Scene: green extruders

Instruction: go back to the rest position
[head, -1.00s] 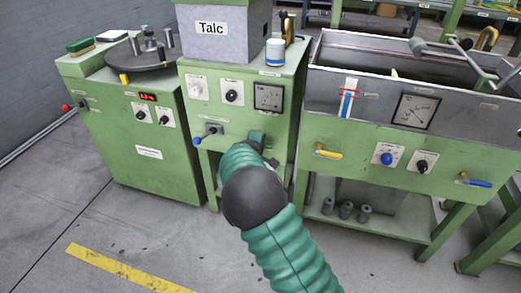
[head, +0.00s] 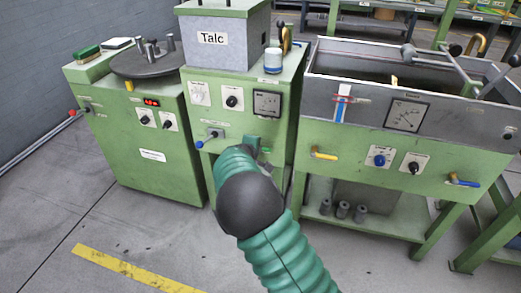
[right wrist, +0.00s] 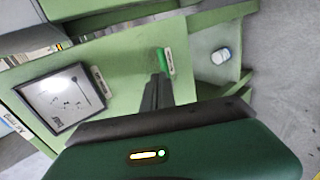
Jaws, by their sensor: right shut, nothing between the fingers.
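My right arm, in a green ribbed sleeve with a black joint, rises from the bottom of the head view. Its gripper (head: 258,145) is in front of the middle green machine (head: 226,133), below its gauge. In the right wrist view, the dark fingers (right wrist: 157,92) are together with nothing between them. My left gripper is not in view.
A green machine with a round dark turntable (head: 148,62) stands left. A grey Talc bin (head: 222,38) and a white jar (head: 273,60) are atop the middle machine. A metal trough (head: 350,92) with a bar mechanism stands right. The floor in front is open, with a yellow stripe.

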